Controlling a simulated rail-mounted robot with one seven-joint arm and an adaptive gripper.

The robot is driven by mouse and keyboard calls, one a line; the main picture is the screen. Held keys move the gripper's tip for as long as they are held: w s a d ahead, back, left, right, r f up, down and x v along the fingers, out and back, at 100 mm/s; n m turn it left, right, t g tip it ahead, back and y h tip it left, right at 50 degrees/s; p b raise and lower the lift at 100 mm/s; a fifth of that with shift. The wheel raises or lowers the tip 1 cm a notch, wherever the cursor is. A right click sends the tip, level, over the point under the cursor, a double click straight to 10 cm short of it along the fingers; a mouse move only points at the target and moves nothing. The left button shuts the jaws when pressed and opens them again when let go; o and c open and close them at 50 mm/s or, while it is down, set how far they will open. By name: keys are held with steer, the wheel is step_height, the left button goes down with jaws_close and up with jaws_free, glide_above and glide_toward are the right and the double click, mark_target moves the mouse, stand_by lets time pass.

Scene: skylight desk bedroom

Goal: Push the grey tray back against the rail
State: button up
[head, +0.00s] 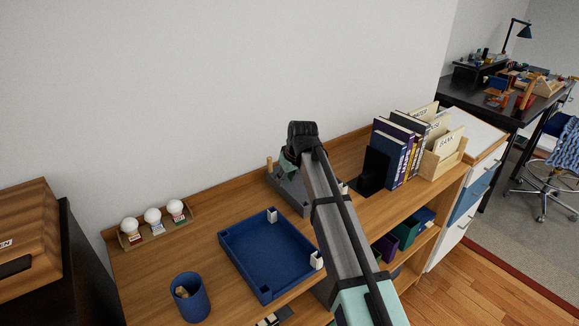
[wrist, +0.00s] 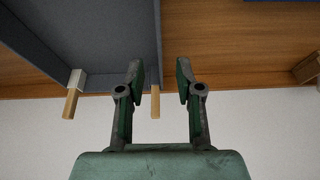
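The grey tray (head: 289,197) sits on the wooden shelf top near the wall, partly hidden behind my arm in the head view. In the wrist view its grey floor and walls (wrist: 110,45) fill the upper left. A wooden peg with a white collar (wrist: 73,94) and a bare wooden peg (wrist: 155,103) stand at its wall-side edge. The wooden rail (wrist: 225,88) runs along the wall; I cannot tell whether the tray touches it. My gripper (wrist: 158,72) is open and empty, its fingers either side of the tray's side wall in the picture.
A blue tray (head: 226,244) lies in front and left of the grey tray. A blue cup (head: 199,301) and a bulb holder (head: 135,240) are further left. A black bookend (head: 374,168) with books (head: 395,145) stands to the right. Bare wood lies between bulbs and trays.

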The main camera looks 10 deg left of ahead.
mark_target(282, 187)
steer(key=p+x, duration=0.1)
steer(key=x, duration=0.5)
steer(key=shift+w+f, duration=0.1)
steer(key=shift+f, duration=0.3)
jaws_close()
